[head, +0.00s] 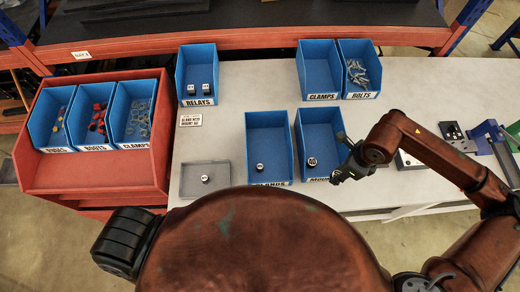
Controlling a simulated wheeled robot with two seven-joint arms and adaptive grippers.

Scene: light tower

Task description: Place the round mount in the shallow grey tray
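The round mount (312,162), a small dark disc with a pale marked top, lies near the front of the blue bin (315,117) whose label is partly covered and seems to begin "Mou". The shallow grey tray (190,192) sits at the left front of the light table. A small round dark piece with a pale top (205,178) lies in it. My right gripper (339,172) is just right of the mount, over the bin's right edge, and apart from the mount. Its fingers are small and dark, so their opening is unclear. My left gripper is not in view.
The glands bin (268,132) stands between tray and mount bin, with a small round piece (259,167) inside. Relays (194,58), clamps (318,62) and bolts (372,50) bins stand behind. A red crate (100,178) with several blue bins is at left.

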